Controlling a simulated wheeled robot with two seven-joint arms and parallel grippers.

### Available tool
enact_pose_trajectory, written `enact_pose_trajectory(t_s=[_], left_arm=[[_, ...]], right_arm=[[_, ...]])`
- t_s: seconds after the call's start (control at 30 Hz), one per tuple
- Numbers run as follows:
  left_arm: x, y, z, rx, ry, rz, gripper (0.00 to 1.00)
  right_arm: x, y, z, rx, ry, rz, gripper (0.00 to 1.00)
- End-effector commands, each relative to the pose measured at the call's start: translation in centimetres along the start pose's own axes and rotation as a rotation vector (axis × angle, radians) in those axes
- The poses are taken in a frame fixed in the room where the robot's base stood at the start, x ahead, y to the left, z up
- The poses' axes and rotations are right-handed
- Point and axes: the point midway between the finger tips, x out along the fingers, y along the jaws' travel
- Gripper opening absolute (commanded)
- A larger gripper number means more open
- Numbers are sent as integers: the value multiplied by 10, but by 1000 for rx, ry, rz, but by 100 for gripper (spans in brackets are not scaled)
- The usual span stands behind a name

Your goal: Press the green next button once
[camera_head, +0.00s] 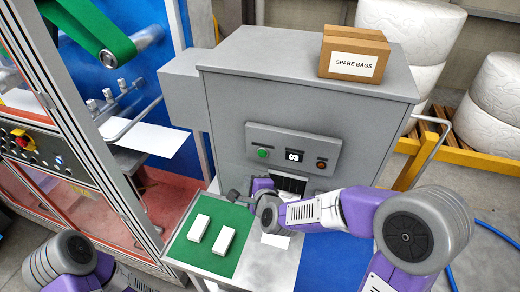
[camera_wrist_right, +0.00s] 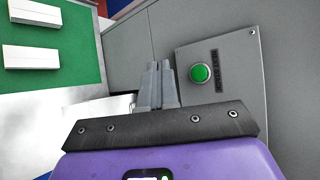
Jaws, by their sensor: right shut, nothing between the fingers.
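The green button (camera_head: 263,153) is on the grey control panel (camera_head: 290,140) on the front of the grey machine, left of a small display reading 03. It also shows in the right wrist view (camera_wrist_right: 201,73), with a dark label beside it that I cannot read. My right gripper (camera_head: 232,196) is in front of the machine, below and left of the button, over the table. In the wrist view its fingers (camera_wrist_right: 158,72) are together and empty, left of the button and apart from it. Of my left arm only part shows at the lower left; its gripper is not visible.
Two white blocks (camera_head: 199,228) (camera_head: 223,241) lie on a green mat (camera_head: 190,255) at the table's left. A dark slot (camera_head: 290,184) is below the panel. A SPARE BAGS box (camera_head: 353,52) stands on top.

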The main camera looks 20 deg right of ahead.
Motion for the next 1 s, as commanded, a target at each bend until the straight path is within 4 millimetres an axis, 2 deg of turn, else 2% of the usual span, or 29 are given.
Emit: enact_pose_trajectory(t_s=[0.37,0.77,1.0], left_arm=[[0,0,0,0,0,0,43],[0,0,0,0,0,0,43],[12,-5,-1,0,0,0,43]], right_arm=[[7,-4,-5,-2,2,2,0],[45,-31,-33,-4,3,2,0],[60,-40,-43,-4,0,2,0]])
